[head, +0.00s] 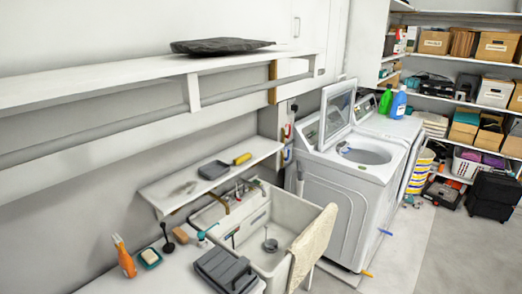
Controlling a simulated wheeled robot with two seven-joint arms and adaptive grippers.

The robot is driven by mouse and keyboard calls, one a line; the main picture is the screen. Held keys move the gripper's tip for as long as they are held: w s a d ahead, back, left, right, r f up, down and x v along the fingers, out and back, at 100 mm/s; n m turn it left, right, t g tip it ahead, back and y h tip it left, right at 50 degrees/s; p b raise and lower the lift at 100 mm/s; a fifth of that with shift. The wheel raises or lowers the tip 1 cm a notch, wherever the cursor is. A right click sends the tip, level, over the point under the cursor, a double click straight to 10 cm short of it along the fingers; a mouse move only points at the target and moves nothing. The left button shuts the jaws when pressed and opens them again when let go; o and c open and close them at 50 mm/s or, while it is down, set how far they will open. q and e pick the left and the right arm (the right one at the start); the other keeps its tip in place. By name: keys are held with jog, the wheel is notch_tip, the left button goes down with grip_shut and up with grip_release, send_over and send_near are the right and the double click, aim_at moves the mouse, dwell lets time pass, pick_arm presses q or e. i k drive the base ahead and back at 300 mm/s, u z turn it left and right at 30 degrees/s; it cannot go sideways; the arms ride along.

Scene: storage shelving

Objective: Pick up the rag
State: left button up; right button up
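A beige rag (312,246) hangs draped over the right front rim of the white utility sink (262,215) in the lower middle of the head view. Its lower end hangs down outside the sink. Neither of my grippers is in view, and nothing is seen touching the rag.
A counter (115,284) left of the sink holds an orange bottle (124,257) and a dark grey case (226,270). A low shelf (160,196) runs above the sink. A washer (350,195) with its lid up stands right of it. Floor (425,265) at lower right is mostly clear.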

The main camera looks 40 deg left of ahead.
aim_at(238, 161)
jog(key=i, duration=2.45)
jog(key=u, duration=2.55)
